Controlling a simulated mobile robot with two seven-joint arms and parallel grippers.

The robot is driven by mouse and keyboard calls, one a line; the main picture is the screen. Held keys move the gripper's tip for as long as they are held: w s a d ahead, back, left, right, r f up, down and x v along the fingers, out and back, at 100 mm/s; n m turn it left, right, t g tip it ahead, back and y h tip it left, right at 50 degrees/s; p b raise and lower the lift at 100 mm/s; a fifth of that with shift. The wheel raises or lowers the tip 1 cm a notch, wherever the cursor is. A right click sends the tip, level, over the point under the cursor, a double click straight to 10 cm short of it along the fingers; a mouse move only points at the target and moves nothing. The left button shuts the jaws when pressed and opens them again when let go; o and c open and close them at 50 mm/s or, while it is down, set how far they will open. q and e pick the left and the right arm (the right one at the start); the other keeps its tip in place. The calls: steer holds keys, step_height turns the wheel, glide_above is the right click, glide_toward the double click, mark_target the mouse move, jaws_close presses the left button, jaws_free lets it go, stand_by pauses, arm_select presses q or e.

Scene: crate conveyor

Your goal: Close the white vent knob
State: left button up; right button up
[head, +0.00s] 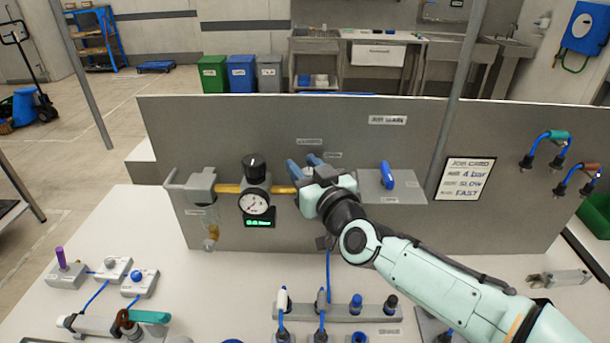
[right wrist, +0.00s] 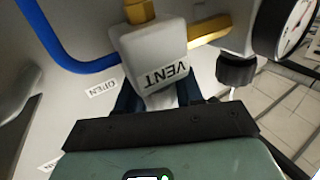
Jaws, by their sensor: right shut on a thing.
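The white vent knob (right wrist: 150,45), a pale block lettered VENT, fills the upper middle of the right wrist view. My right gripper (right wrist: 158,97) is shut on its narrower lower part, with one dark blue finger on each side. An OPEN label (right wrist: 104,88) is on the panel to the left of the knob. In the head view my right gripper (head: 304,165) is at the grey panel, at the right end of the yellow pipe (head: 228,188), and hides the knob. My left gripper is not in view.
A round gauge (head: 255,203) with a black knob (head: 254,167) above it is left of my gripper. Hoses, plugs and small blocks stand on the white table below. The panel (head: 350,118) rises behind.

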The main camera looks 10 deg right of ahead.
steer(key=o, duration=1)
steer(key=shift+c, duration=0.2)
steer(key=b+v, duration=0.1)
steer(key=v, duration=1.2)
steer(key=shift+s, duration=0.25)
